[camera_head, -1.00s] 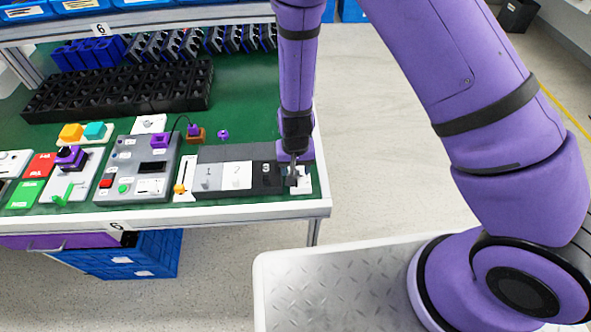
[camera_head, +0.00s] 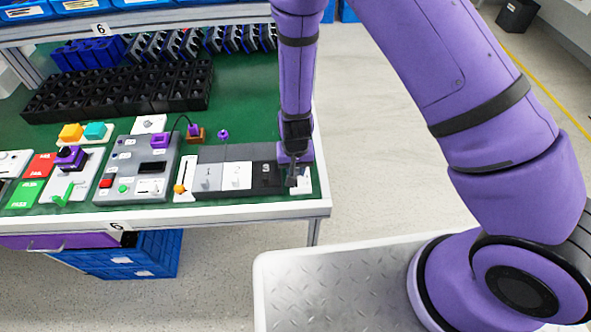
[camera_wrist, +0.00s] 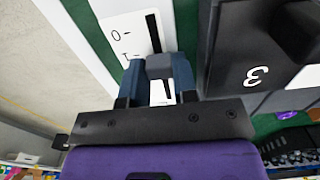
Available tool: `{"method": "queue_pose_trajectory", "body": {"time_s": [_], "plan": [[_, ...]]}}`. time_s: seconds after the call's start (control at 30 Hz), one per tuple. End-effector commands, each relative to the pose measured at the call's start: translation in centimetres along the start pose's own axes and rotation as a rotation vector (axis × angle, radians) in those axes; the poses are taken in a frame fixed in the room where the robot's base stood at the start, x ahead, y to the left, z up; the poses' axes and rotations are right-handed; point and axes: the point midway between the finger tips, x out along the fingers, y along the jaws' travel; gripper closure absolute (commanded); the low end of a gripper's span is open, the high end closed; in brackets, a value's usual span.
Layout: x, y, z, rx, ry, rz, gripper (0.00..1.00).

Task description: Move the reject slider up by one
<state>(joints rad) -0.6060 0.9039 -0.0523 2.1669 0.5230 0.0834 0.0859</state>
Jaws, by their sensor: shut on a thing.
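A white slider plate stands at the right end of the table. In the head view its bare part (camera_head: 307,186) shows beside my gripper. In the wrist view the plate (camera_wrist: 118,40) shows a black slot and the marks 0 and 1. My gripper (camera_head: 298,184) points down over this plate. In the wrist view my gripper (camera_wrist: 160,72) has its blue-grey fingers closed on the grey slider knob (camera_wrist: 158,66) at the slot. The fingers hide much of the knob and the lower part of the plate. No reject label is readable.
A black block marked 3 (camera_wrist: 255,75) stands close beside the plate, part of a numbered row with a white block 2 (camera_head: 237,176) and grey block 1 (camera_head: 207,178). Another white slider with an orange knob (camera_head: 179,189) stands farther left. The table's right edge is near.

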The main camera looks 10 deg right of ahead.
Motion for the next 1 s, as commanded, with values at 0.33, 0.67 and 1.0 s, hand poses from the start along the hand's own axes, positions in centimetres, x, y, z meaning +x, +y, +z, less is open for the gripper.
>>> {"method": "queue_pose_trajectory", "body": {"time_s": [0.33,0.67,1.0], "plan": [[0.0,0.0,-1.7,0.001,0.001,0.000,1.00],[0.0,0.0,-1.7,0.000,0.001,0.000,0.47],[-2.2,-0.1,-1.8,-0.001,0.004,-0.001,0.47]]}}
